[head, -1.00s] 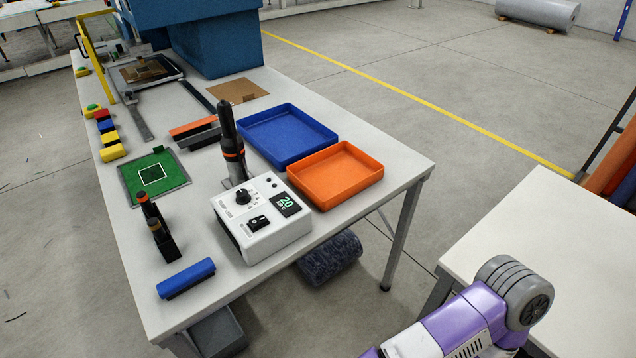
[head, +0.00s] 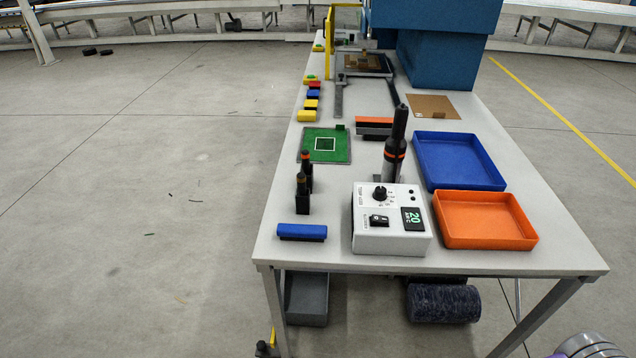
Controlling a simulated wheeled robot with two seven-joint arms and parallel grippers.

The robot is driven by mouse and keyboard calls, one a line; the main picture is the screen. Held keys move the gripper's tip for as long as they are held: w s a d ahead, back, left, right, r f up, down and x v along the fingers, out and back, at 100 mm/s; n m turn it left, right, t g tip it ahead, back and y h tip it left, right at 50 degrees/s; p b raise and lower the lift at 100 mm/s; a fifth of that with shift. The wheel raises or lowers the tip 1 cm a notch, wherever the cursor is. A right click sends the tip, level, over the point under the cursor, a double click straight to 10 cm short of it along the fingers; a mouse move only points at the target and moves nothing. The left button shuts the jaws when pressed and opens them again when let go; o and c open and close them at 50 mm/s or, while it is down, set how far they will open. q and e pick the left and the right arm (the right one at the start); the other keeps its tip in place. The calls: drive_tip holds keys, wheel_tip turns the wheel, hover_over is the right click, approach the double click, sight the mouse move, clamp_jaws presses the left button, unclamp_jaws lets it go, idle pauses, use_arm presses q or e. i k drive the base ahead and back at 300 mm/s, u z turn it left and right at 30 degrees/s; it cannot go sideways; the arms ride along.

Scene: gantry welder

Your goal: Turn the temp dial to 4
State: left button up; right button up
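The temp dial (head: 380,194) is a round black knob on top of a white control box (head: 392,241) near the front of the table. Small marks surround the knob, but its exact setting is too small to read. Neither gripper is in view. Only a small grey and purple piece of my own arm shows at the bottom right corner, well away from the box.
A black tool with an orange ring (head: 396,146) stands upright behind the box. An orange tray (head: 484,238) and a blue tray (head: 459,187) lie to its right. A blue block (head: 302,230) and dark holders (head: 303,191) are to its left.

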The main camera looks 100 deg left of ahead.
sight(380, 193)
drive_tip(key=u, duration=2.25)
